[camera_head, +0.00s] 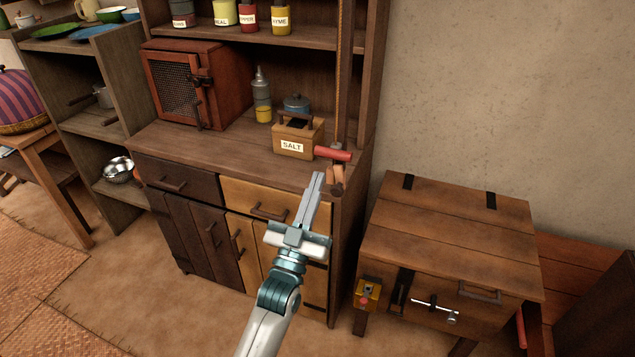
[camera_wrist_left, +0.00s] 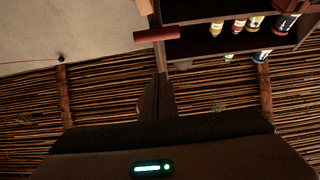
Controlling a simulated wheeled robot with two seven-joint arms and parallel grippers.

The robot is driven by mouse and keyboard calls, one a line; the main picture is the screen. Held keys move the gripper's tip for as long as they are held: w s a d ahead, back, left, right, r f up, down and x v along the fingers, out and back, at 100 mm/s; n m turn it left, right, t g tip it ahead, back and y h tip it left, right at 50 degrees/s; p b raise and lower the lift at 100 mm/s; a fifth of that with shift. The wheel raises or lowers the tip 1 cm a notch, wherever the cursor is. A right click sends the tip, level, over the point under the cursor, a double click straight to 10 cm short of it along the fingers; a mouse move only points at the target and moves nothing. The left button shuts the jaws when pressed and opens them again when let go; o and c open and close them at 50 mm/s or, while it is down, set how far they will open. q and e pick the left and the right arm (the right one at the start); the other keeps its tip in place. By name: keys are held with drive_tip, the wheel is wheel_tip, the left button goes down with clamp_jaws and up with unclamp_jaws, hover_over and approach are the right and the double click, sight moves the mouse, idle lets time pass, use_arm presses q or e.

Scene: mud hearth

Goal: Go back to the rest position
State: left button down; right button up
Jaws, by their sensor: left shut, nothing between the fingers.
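My left gripper (camera_head: 313,190) is shut and empty in the head view. It is raised in front of the wooden cupboard (camera_head: 190,155), with its fingers pointing up near the right end of the counter. In the left wrist view the shut fingers (camera_wrist_left: 158,98) point towards a reed ceiling. My right gripper does not show in either view.
A red handle (camera_head: 333,154) hangs close above my left fingertips; it also shows in the left wrist view (camera_wrist_left: 156,34). A salt box (camera_head: 298,138) and a red mesh-door box (camera_head: 185,84) stand on the counter. A wooden chest (camera_head: 450,240) stands right.

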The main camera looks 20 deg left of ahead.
use_arm(q)
drive_tip(key=shift+f, duration=0.1)
idle(0.3)
drive_tip(key=s+d+f+g, duration=0.1)
drive_tip(key=s+f+g, duration=0.15)
drive_tip(key=f, duration=1.05)
drive_tip(key=s+d+f+m+g+h, duration=0.15)
drive_tip(key=f+g, duration=0.25)
drive_tip(key=f, duration=0.9)
drive_tip(key=s+d+f+g, duration=0.1)
drive_tip(key=s+f+g, duration=0.15)
drive_tip(key=f, duration=1.05)
drive_tip(key=s+a+f+g, duration=0.3)
drive_tip(key=s+f+g, duration=0.6)
drive_tip(key=s+f, duration=2)
drive_tip(key=s+y, duration=0.1)
drive_tip(key=s, duration=0.3)
drive_tip(key=shift+s+f+m+g, duration=0.25)
drive_tip(key=shift+f+m+g, duration=0.1)
drive_tip(key=shift+f+g, duration=0.05)
